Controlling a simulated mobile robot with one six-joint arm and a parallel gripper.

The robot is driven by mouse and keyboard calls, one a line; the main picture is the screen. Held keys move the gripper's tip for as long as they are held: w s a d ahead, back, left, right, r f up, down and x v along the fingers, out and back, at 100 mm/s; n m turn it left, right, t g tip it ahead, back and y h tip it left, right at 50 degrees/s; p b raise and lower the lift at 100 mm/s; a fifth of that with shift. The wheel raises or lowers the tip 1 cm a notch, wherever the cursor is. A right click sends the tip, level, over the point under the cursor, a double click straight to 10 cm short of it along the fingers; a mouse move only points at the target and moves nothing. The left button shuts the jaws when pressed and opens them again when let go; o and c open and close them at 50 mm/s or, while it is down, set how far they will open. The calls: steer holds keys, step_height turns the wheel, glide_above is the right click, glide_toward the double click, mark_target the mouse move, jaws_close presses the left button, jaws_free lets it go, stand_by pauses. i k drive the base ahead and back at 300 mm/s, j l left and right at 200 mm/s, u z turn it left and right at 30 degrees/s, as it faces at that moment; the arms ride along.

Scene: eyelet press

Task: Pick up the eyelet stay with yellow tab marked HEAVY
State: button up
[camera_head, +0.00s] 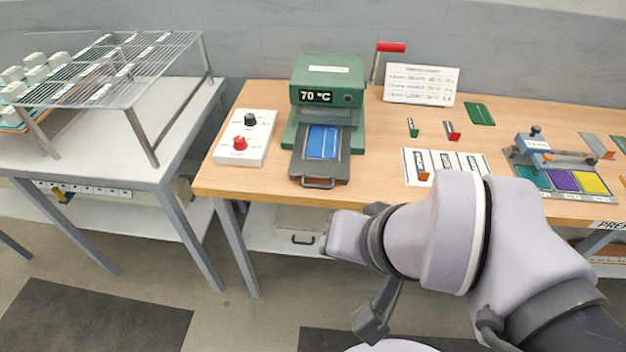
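I cannot make out a stay with a yellow tab marked HEAVY. Small dark upright pieces stand on the wooden bench: one with a green tab (413,128), one with a red tab (452,131). A piece with an orange tab (424,175) is at the left slot of a white card (451,158). A grey piece with an orange tab (598,146) lies at the far right. No marking on them is readable. My gripper (372,322) shows as a dark part hanging below my wrist, in front of the bench; its fingertips are not clear.
A green press (326,73) reading 70 °C has a blue panel on its tray. A white control box (245,138) is left of it. A blue clamp fixture (545,150) stands over teal, purple and yellow pads. A wire rack (120,65) stands on the left table.

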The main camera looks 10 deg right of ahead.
mark_target(473, 166)
steer(key=z, duration=1.4)
steer(key=i+l+u, duration=0.2)
steer(key=i+u, duration=0.15)
steer(key=i, duration=0.15)
steer(key=i+l+u, duration=0.4)
steer(key=i+j, duration=0.05)
